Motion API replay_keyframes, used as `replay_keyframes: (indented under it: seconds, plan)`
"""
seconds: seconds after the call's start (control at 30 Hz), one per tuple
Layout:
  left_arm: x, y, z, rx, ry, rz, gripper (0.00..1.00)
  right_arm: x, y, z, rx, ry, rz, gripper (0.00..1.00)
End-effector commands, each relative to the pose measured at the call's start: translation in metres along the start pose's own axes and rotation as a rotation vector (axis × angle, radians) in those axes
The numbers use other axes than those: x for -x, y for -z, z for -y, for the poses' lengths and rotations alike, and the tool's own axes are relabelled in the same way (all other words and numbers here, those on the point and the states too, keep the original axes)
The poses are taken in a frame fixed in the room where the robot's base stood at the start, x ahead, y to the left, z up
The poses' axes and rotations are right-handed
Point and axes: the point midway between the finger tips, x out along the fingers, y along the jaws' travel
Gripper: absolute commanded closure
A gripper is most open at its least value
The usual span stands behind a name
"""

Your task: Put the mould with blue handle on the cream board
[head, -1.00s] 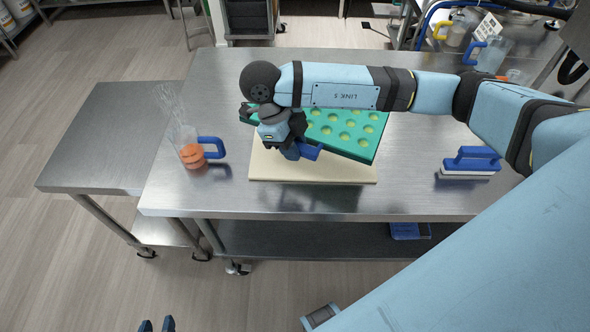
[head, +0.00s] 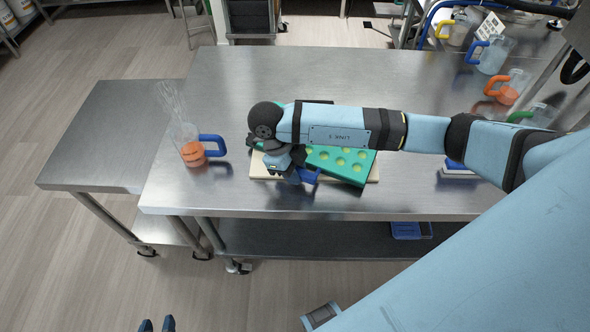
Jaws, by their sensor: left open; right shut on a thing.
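The green mould (head: 345,166) with pale round cavities is in the head view, turned at an angle over the cream board (head: 259,171). Its blue handle (head: 309,176) is at the front left. My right gripper (head: 292,173) is shut on the mould at this handle; my arm hides much of the mould's back. The mould's front right corner reaches slightly past the board's front edge. I cannot tell whether the mould touches the board. My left gripper (head: 157,325) is open and empty at the bottom edge, away from the table.
A clear jug (head: 190,150) with orange contents and a whisk stands left of the board on the steel table (head: 210,90). A blue-handled scraper or brush (head: 457,170) is partly hidden by my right arm. Several jugs stand at the back right. The table's back left is clear.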

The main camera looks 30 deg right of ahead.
Motion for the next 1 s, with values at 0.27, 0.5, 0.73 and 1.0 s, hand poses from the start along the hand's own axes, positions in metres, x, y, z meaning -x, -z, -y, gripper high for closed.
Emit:
replay_keyframes:
  seconds: [0.27,0.5,0.73,1.0]
  plan:
    - [-0.001,-0.002,0.0,-0.001,0.0,-0.001,0.57,-0.003,-0.001,0.0,0.0,0.0,0.0,0.51]
    - [0.0,0.0,0.0,-0.001,0.0,-0.001,0.57,-0.001,0.0,0.0,0.0,0.0,0.0,0.51]
    - [-0.002,-0.001,0.0,-0.001,0.0,-0.004,0.57,0.025,-0.001,0.001,-0.001,0.002,0.005,0.51]
    - [-0.001,-0.001,0.0,-0.001,-0.001,-0.001,0.57,0.082,0.0,0.001,-0.001,0.004,0.004,0.51]
